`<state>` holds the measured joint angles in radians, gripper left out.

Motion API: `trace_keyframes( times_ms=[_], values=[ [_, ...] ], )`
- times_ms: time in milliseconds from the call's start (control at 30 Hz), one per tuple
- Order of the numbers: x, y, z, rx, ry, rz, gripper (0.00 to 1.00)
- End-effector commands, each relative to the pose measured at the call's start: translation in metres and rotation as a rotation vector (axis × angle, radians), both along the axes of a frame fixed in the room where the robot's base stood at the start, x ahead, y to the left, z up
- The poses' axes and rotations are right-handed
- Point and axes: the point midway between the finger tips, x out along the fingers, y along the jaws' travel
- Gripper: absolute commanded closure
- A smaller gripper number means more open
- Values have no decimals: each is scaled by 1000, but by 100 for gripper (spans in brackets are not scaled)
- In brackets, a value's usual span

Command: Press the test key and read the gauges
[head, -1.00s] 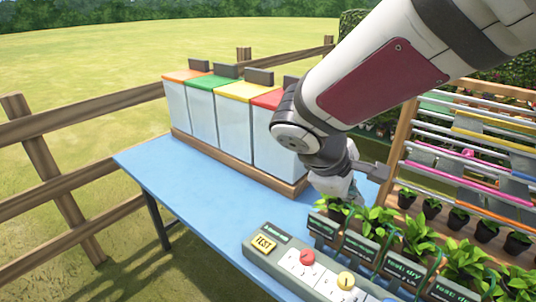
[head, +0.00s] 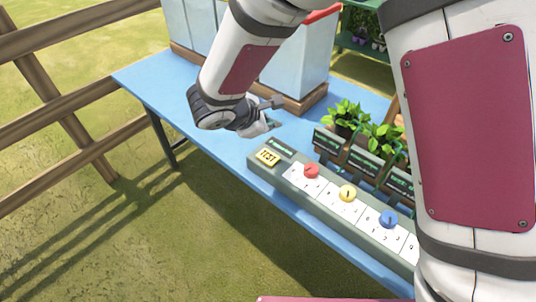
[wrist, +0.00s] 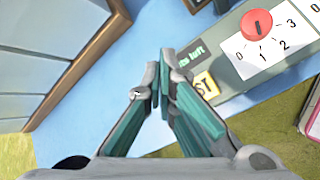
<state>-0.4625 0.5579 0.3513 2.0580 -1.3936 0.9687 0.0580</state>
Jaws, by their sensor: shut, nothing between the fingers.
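The yellow TEST key (head: 268,157) is at the left end of the grey control panel (head: 258,168). In the wrist view the TEST key (wrist: 204,88) is partly hidden behind a finger. My gripper (head: 272,126) is shut and empty, just behind the panel's left end and apart from the key as far as I can see. Its fingertips (wrist: 160,72) meet in the wrist view. Dark gauge signs (head: 327,143) stand behind the panel in front of potted plants; their writing is too small to read now. A small display (wrist: 192,58) beside the key ends in "left".
Red (head: 311,171), yellow (head: 347,193) and blue (head: 388,218) knobs sit on white numbered dials along the panel. Pale bins (head: 295,65) stand at the back of the blue table (head: 160,80). My arm covers the right side. A wooden fence (head: 50,110) stands left.

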Motion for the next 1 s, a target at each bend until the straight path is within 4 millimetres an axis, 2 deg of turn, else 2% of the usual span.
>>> trace_keyframes(
  times_ms=[267, 800, 1000],
  values=[
    [0, 0, -5, 0, 0, -2, 100],
    [2, 0, -70, 0, 0, 0, 100],
    [1, 0, -84, 0, -1, -2, 100]
  ],
)
